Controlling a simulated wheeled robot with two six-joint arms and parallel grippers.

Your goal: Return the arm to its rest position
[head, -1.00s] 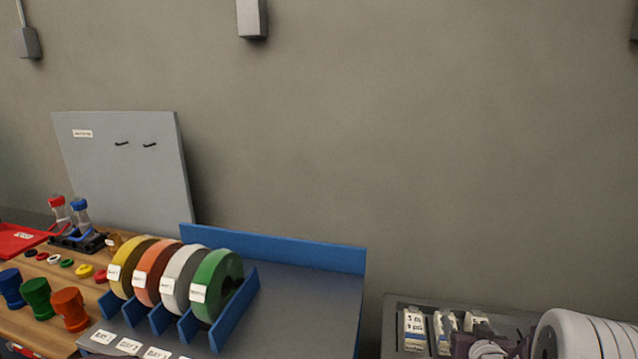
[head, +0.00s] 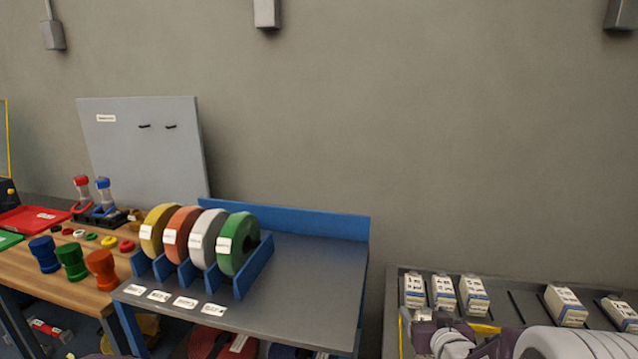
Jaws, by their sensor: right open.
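My right arm comes in from the lower right corner in the head view, with white ringed links and purple parts. My right gripper (head: 452,342) is at the bottom edge, in front of the grey shelf with boxes. It is open, and I see nothing held in it. Its fingertips are partly cut off by the frame. My left gripper is not in view.
A grey table (head: 310,271) with a blue back edge holds yellow, orange, white and green rolls in a blue rack. A wooden bench (head: 70,285) with coloured knobs stands left. Small white boxes (head: 473,294) sit on the grey shelf at right. The grey table's right half is clear.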

